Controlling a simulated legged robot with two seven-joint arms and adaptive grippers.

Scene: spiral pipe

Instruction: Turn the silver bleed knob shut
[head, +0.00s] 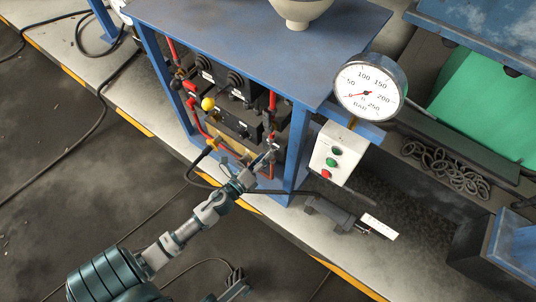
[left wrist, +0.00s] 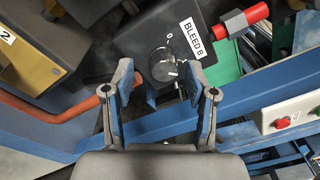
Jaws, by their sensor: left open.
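The bleed knob (left wrist: 163,64) is a round dark grey-silver knob with a white pointer mark. It sits on a black box (left wrist: 150,35) with a white label (left wrist: 191,38) reading BLEED B. My left gripper (left wrist: 158,84) is open, with a fingertip on either side of the knob in the left wrist view. I cannot tell whether the fingers touch it. In the head view, my left gripper (head: 268,152) reaches to the front right of the blue frame; the knob cannot be made out there. My right gripper is not in view.
The blue bench (head: 240,40) holds valves, red pipes and a yellow knob (head: 208,103). A pressure gauge (head: 369,88) reads near zero. A button box (head: 337,152) hangs on the right. An orange pipe (left wrist: 50,108) and a red fitting (left wrist: 240,20) flank the black box.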

